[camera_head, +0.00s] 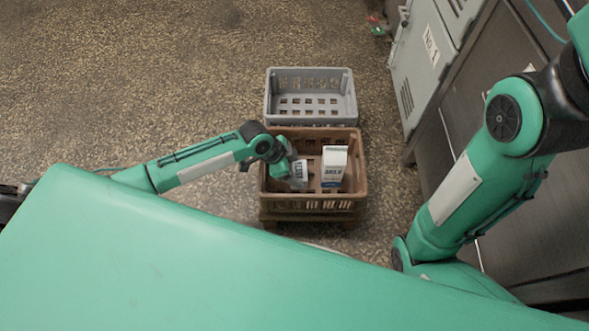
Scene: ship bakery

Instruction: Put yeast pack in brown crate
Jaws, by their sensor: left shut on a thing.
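The yeast pack (300,169) is a small white pack with dark lettering. My left gripper (291,176) is shut on the yeast pack at the left part of the brown crate's opening. The gripper partly covers the pack, and I cannot tell whether the pack touches the crate floor. My right arm comes in at the right of the view, and its gripper is out of view.
A white milk carton (333,167) stands inside the brown crate, right of the yeast pack. A grey crate (311,117) sits directly behind the brown one. Metal cabinets (424,62) line the right side. The floor (130,75) to the left is clear.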

